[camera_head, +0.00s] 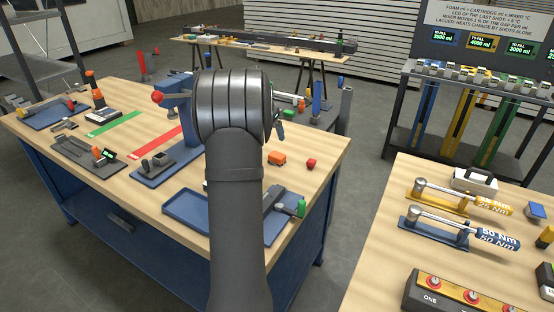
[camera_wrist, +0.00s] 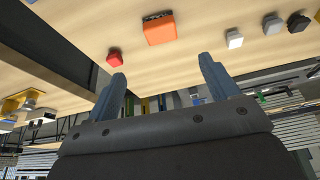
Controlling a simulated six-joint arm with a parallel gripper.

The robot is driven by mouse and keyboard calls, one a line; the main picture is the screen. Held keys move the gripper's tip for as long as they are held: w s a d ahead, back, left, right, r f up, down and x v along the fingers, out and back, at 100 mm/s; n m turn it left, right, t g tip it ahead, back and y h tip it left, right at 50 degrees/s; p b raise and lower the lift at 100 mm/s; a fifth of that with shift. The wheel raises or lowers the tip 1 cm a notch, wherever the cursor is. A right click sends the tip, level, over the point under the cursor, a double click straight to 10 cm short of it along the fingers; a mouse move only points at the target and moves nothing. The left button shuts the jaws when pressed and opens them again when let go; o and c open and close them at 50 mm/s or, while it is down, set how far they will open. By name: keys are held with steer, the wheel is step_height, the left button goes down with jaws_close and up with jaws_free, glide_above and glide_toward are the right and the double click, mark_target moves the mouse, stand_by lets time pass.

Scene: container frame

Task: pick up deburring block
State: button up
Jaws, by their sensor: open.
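An orange block (camera_head: 277,158) lies on the wooden workbench, right of my arm in the head view. It also shows at the top of the wrist view (camera_wrist: 158,29). No label shows, so I cannot tell for sure that it is the deburring block. A small red piece (camera_head: 311,163) lies beside it, and it is left of the block in the wrist view (camera_wrist: 114,57). My gripper (camera_wrist: 162,72) is open and empty, its two blue-grey fingers apart. In the wrist view the orange block shows beyond the fingertips and apart from them. My arm hides most of the gripper in the head view.
A white piece (camera_wrist: 234,39), a grey piece (camera_wrist: 272,25) and a dark piece (camera_wrist: 298,22) lie right of the orange block in the wrist view. A blue tray (camera_head: 184,207) and a green-capped tool (camera_head: 301,208) are near the bench's front. Bare wood surrounds the orange block.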

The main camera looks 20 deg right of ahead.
mark_target(277, 154)
steer(key=x, duration=1.4)
steer(key=shift+w+f, duration=0.2)
steer(key=shift+w, duration=0.1)
steer(key=c, duration=1.1)
